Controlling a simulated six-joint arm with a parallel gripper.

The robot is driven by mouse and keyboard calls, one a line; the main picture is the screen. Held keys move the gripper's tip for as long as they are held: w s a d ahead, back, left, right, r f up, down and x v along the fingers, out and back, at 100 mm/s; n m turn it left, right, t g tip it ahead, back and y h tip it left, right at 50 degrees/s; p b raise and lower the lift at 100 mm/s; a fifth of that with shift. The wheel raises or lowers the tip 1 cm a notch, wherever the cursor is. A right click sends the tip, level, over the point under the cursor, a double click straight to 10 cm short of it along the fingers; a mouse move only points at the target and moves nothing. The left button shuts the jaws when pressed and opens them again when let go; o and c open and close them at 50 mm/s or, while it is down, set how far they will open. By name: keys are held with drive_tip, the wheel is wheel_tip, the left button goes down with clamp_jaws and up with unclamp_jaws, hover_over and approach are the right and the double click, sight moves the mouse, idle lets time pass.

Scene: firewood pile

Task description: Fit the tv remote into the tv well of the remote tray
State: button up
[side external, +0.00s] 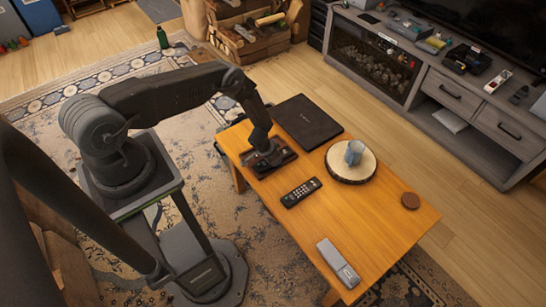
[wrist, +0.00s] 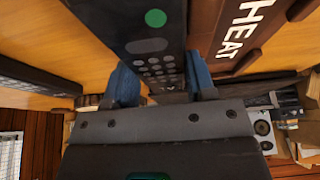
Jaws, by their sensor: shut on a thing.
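The dark brown remote tray (side external: 284,157) lies at the far left end of the orange wooden table. In the wrist view its brown rim (wrist: 225,60) bears the white word HEAT, right of the fingers. My gripper (side external: 264,151) is down at the tray. In the wrist view its blue fingertips (wrist: 160,88) are shut on the sides of a dark remote (wrist: 145,45) with a green dot, a grey disc and small grey buttons. I cannot tell whether this remote is seated in a well. The arm hides part of the tray in the side view.
A black remote (side external: 301,192) with coloured buttons lies on the table just in front of the tray. A dark laptop (side external: 308,122) lies behind it. A wood slice (side external: 340,174) bears a mug (side external: 354,153). A grey device (side external: 338,262) lies near the front edge, a brown coaster (side external: 411,201) at right.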

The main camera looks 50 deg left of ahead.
drive_tip(key=shift+f, duration=0.1)
idle(0.3)
drive_tip(key=o, duration=1)
drive_tip(key=shift+v, duration=1.4)
drive_tip(key=shift+r, duration=3.6)
